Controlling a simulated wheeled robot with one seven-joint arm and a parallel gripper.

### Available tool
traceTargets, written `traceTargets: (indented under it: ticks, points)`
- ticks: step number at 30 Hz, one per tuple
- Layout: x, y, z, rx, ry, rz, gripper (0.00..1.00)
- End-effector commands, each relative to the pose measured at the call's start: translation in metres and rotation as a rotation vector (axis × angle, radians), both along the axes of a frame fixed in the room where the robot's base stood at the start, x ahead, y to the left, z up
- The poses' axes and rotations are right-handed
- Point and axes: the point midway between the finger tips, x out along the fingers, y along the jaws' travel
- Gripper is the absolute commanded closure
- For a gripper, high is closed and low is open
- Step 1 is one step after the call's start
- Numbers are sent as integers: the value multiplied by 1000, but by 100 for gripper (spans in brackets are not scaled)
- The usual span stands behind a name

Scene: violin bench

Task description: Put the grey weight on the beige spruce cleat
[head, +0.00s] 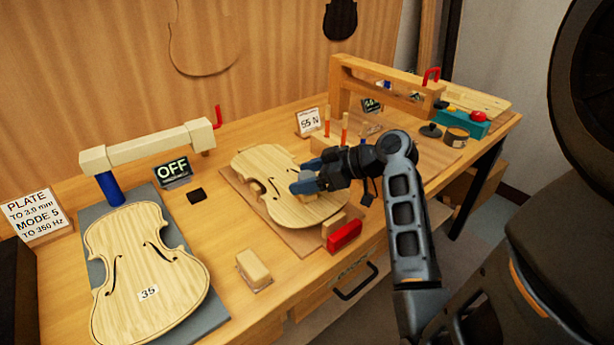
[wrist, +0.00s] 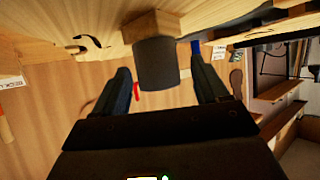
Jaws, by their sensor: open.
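The grey weight (wrist: 157,64) is between my gripper's two fingers in the wrist view, with a gap on both sides. The beige spruce cleat (wrist: 152,26) is just beyond the weight, and the weight appears to touch it. The cleat meets the pale violin plate (head: 272,177) on the bench. My gripper (head: 306,176) is open over the right part of that plate, fingers either side of the weight. In the head view the fingers and arm hide much of the weight and cleat.
A red block (head: 344,236) lies in front of the plate. A beige block (head: 254,268) sits between the plates. A wooden frame (head: 388,88) and teal box (head: 460,120) stand at right.

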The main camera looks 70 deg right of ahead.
Motion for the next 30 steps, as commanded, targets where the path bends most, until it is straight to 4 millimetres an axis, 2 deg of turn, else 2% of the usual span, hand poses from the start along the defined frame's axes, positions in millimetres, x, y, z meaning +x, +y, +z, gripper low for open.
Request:
traceTargets:
  ticks: [5,12,18,24,30]
  points:
    - [-19,-1,11,-2,-1,-4,26]
    - [-63,-1,35,-4,-1,-3,26]
    - [-92,0,51,-2,-1,-2,26]
    - [-104,0,58,0,0,-1,26]
    - [-106,1,59,0,0,0,26]
